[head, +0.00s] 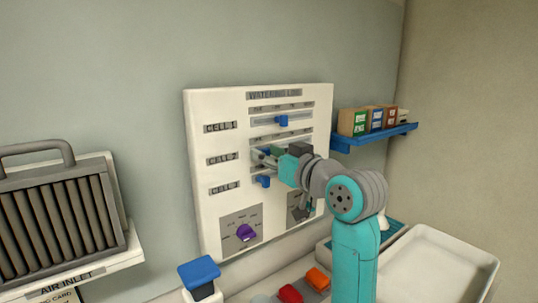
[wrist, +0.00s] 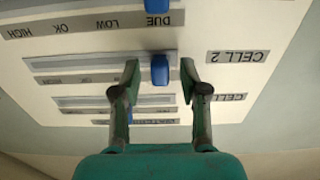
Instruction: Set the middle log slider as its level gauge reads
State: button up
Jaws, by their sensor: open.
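The cream watering log panel (head: 226,200) is on the wall in the head view, with slider rows for several cells. My gripper (head: 264,156) is at the middle row and hides its knob there. In the wrist view, which shows the panel upside down, the gripper (wrist: 158,80) is open, with a finger on each side of a blue slider knob (wrist: 160,70). Gaps show beside the knob. The CELL 2 label (wrist: 238,57) is to its right, and the slot (wrist: 95,63) runs left. I cannot make out a level gauge.
Other blue knobs show on the top row (head: 281,120) and bottom row (head: 263,181). Below are a purple dial (head: 245,233) and another, partly hidden dial. A blue shelf (head: 385,136) with boxes is at right, a white tray (head: 440,262) lower right, and an air inlet unit (head: 55,215) at left.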

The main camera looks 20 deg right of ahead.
grip_shut()
jog(key=d, duration=0.1)
jog(key=w+d, duration=0.1)
jog(key=d, duration=0.2)
jog(key=shift+w+d, duration=0.25)
jog(key=shift+d, duration=0.1)
grip_release()
jog(key=shift+s, duration=0.1)
jog(key=v, duration=1.1)
jog(key=shift+s, duration=0.35)
